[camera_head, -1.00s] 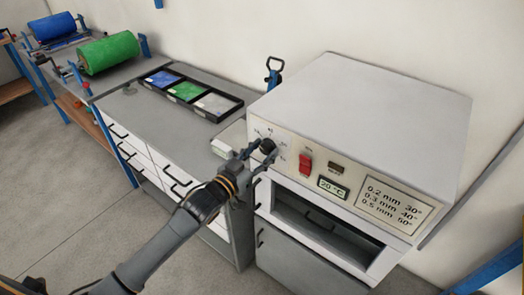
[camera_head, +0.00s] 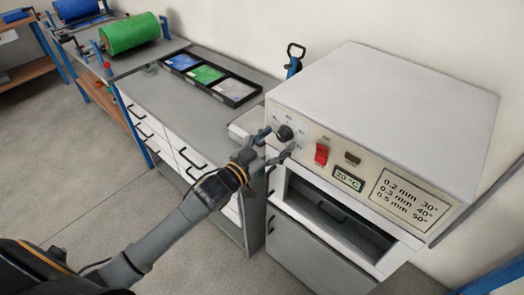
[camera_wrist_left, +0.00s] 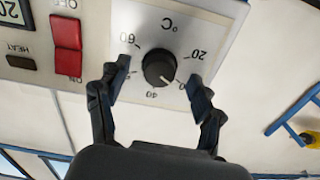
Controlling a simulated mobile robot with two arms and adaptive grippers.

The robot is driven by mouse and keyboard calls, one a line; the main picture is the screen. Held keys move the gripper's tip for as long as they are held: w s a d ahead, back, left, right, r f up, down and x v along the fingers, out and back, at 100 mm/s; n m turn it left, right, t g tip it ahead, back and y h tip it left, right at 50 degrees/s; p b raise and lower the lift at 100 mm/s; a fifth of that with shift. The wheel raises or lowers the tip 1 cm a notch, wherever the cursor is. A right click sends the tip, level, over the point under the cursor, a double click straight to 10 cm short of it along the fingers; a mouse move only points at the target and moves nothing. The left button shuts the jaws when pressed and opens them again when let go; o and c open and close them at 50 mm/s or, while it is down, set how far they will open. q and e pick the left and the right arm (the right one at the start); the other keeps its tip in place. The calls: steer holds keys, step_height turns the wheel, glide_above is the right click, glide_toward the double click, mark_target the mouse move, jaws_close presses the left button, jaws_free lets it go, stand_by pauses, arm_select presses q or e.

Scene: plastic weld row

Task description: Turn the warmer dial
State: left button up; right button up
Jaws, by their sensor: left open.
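The warmer dial (camera_head: 285,132) is a dark round knob on a pale scale plate on the front of the white warmer box (camera_head: 375,105). In the left wrist view the dial (camera_wrist_left: 159,67) appears upside down, with °C and the numbers 20, 40 and 60 around it. A light mark on the knob seems to point between 40 and 20. My left gripper (camera_head: 277,143) is open in front of the dial. In the wrist view its fingers (camera_wrist_left: 153,80) stand on either side of the knob, with gaps visible. My right gripper is not in view.
A red switch (camera_head: 321,154) and a display (camera_head: 348,179) reading 20 °C sit beside the dial. A label (camera_head: 408,200) lists thicknesses with temperatures. An open compartment is below. A black tray (camera_head: 232,98) with coloured sheets lies on the bench at left.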

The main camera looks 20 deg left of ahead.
arm_select(q)
steer(key=v, duration=1.1)
steer(key=a+f+n+g+y, duration=0.1)
steer(key=a+f+g+y, duration=0.15)
steer(key=f, duration=0.75)
steer(key=a+f+n+g+y, duration=0.1)
steer(key=a+f+y, duration=0.15)
steer(key=f, duration=0.85)
steer(key=s+a+f+g, duration=0.1)
steer(key=s+f+g, duration=0.1)
steer(key=s+f, duration=0.45)
steer(key=s+a+f+g, duration=0.2)
steer(key=s+f, duration=0.1)
steer(key=f, duration=0.7)
steer(key=s+d+f+g, duration=0.2)
steer(key=s+f, duration=0.4)
steer(key=s, duration=0.4)
steer(key=s+d+f+g, duration=0.1)
steer(key=s+f+g, duration=0.2)
steer(key=s+f, duration=0.4)
steer(key=s+d+f+g+y, duration=0.1)
steer(key=s+f, duration=0.5)
steer(key=s, duration=0.7)
steer(key=shift+s+d+f+g, duration=0.2)
steer(key=shift+d+f+g, duration=0.2)
steer(key=shift+d+g, duration=0.7)
steer(key=shift+a, duration=0.2)
